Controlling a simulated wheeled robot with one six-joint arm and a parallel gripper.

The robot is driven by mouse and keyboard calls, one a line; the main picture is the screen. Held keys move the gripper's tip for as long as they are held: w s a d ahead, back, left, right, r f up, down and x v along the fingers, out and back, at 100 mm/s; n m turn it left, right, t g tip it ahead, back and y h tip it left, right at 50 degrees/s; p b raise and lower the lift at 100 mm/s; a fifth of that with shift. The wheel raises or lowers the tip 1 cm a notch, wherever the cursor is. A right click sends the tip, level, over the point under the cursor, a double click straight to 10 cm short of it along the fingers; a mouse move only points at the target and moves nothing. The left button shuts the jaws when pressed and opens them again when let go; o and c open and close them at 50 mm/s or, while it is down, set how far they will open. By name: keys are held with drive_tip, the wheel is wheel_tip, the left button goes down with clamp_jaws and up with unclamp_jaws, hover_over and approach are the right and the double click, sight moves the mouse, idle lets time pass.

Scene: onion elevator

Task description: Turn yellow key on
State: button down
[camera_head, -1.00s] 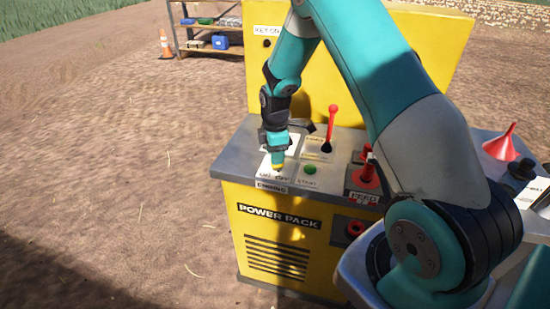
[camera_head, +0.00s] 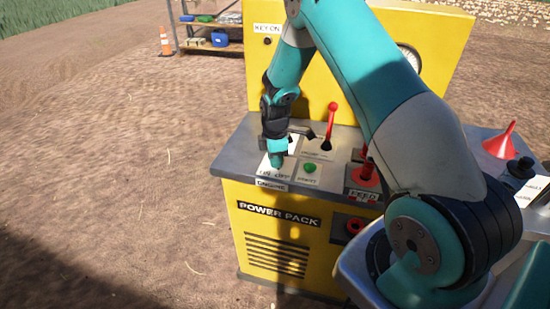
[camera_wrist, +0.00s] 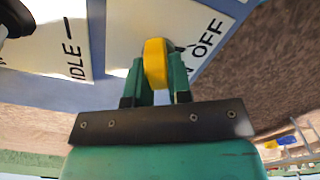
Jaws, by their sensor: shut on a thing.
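The yellow key (camera_wrist: 155,63) shows in the wrist view between the two fingers of my gripper (camera_wrist: 158,75), which is shut on it. The key stands over a white label (camera_wrist: 165,22) with "OFF" readable to its right; the rest of that word pair is partly hidden. In the head view my gripper (camera_head: 276,160) points down at the "ON OFF" engine label (camera_head: 272,175) on the power pack's top. There the key is hidden by my gripper. I cannot tell the key's exact angle.
A green start button (camera_head: 309,167) sits just right of my gripper. A red lever (camera_head: 332,118) stands behind it, and a red feed control (camera_head: 367,172) is further right. The yellow panel (camera_head: 370,60) rises behind.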

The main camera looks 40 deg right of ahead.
drive_tip(key=m+b, duration=0.1)
drive_tip(key=m, duration=0.5)
drive_tip(key=shift+w+d, duration=0.1)
drive_tip(key=shift+w, duration=0.05)
drive_tip(key=m, duration=0.5)
drive_tip(key=shift+d+m+b, duration=0.15)
drive_tip(key=shift+m+b, duration=0.15)
drive_tip(key=shift+b, duration=0.1)
idle(0.4)
drive_tip(key=c, duration=1)
unclamp_jaws()
drive_tip(key=shift+c, duration=0.2)
drive_tip(key=shift+r, duration=0.1)
wheel_tip(320, 180, up, 17)
drive_tip(key=b, duration=0.2)
drive_tip(key=shift+r, duration=0.15)
